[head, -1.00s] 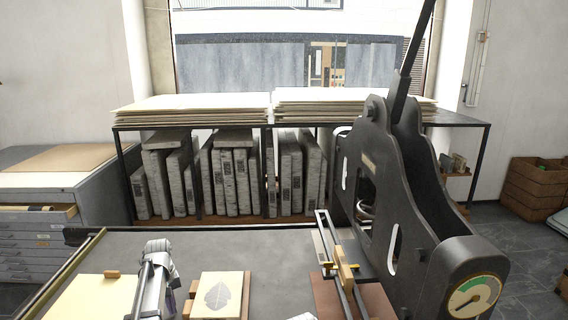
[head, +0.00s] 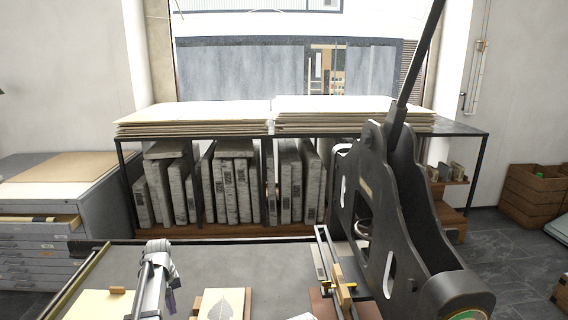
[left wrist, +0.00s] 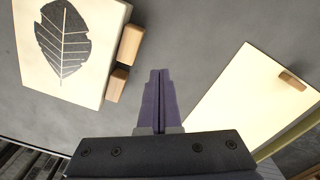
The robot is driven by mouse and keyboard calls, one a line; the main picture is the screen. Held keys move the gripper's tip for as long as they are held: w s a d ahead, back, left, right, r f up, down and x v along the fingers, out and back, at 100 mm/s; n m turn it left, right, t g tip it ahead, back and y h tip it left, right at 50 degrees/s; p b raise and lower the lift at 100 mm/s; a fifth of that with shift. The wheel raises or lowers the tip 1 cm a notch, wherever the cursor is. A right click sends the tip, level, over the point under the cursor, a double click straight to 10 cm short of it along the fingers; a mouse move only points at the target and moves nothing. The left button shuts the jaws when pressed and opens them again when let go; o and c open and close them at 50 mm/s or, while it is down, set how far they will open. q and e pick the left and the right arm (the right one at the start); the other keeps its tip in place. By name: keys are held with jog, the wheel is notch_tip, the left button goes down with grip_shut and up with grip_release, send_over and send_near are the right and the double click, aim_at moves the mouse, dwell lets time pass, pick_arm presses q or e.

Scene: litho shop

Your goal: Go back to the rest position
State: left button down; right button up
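My left gripper (head: 170,301) shows at the bottom of the head view, low in the picture above the dark table (head: 260,262). In the left wrist view its two purple fingers (left wrist: 158,100) lie together with nothing between them. It is between a cream block with a dark leaf print (head: 208,304) and a plain cream sheet (head: 90,305), and appears apart from both. The leaf block (left wrist: 92,70) and the sheet (left wrist: 235,115) also show in the left wrist view.
A black press (head: 410,225) with a long lever stands on the right of the table. Small wooden blocks (left wrist: 130,45) sit beside the leaf block. A rack of stones (head: 225,190) is behind, and grey drawers (head: 35,255) stand at left. The table's middle is clear.

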pick_arm(q)
jog(key=s+d+r+m+p, duration=0.1)
jog(key=s+d+m, duration=0.4)
jog(key=s+d, duration=0.7)
jog(key=s+d+r+m+y+p, duration=0.1)
jog(key=s+d+m, duration=0.4)
jog(key=s+d, duration=0.8)
jog(key=d, duration=0.4)
jog(key=shift+s+d+r, duration=0.2)
jog(key=shift+d+r, duration=0.05)
jog(key=shift+d, duration=0.05)
